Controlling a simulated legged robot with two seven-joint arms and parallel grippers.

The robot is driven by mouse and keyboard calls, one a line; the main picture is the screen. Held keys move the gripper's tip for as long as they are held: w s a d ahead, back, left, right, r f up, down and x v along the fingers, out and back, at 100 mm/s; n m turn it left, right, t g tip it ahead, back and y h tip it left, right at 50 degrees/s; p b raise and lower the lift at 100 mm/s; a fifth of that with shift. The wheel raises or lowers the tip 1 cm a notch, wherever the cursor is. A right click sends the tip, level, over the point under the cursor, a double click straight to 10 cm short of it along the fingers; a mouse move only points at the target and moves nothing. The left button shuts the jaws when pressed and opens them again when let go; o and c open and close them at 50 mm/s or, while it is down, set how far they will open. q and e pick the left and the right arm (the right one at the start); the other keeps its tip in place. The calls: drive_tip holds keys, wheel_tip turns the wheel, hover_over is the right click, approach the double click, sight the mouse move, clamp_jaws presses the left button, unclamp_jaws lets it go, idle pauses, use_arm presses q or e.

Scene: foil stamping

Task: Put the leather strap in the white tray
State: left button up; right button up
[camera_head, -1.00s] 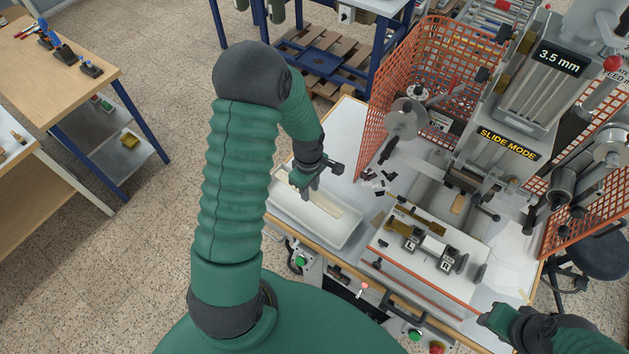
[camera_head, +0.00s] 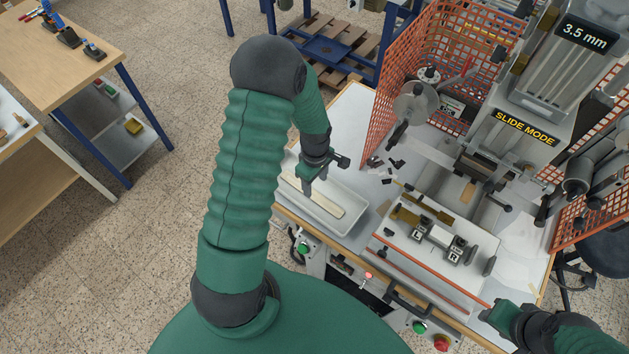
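The white tray (camera_head: 350,226) stands on the left part of the machine table. A long, flat, cream-coloured strip (camera_head: 328,205), which looks like the leather strap, lies lengthwise inside it. My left gripper (camera_head: 306,189) points down over the tray's left part, close to the strip, and hides some of it. The finger gap is too small to read, and I cannot tell whether the fingers touch the strip. My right gripper (camera_head: 487,314) is at the lower right, by the table's front edge, away from the tray. Its fingers are too unclear to read.
The stamping press (camera_head: 510,155) stands right of the tray, with orange mesh guards (camera_head: 400,95) around it. A white fixture plate (camera_head: 432,268) with marked blocks lies in front of it. Small dark scraps (camera_head: 385,166) lie behind the tray. A wooden bench (camera_head: 60,75) is at far left.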

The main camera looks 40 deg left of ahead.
use_arm(q)
drive_tip(key=shift+w+f, duration=0.15)
drive_tip(key=shift+w, duration=0.05)
drive_tip(key=shift+a, duration=0.2)
wheel_tip(320, 180, up, 17)
drive_tip(key=b, duration=0.3)
drive_tip(key=shift+f, duration=0.15)
use_arm(e)
drive_tip(key=shift+w+a+f, duration=0.1)
drive_tip(key=shift+a+f, duration=0.15)
drive_tip(key=shift+f, duration=0.65)
drive_tip(key=shift+w+a+f, duration=0.1)
drive_tip(key=shift+a+f, duration=0.1)
drive_tip(key=shift+f, duration=0.65)
use_arm(q)
drive_tip(key=shift+w, duration=0.1)
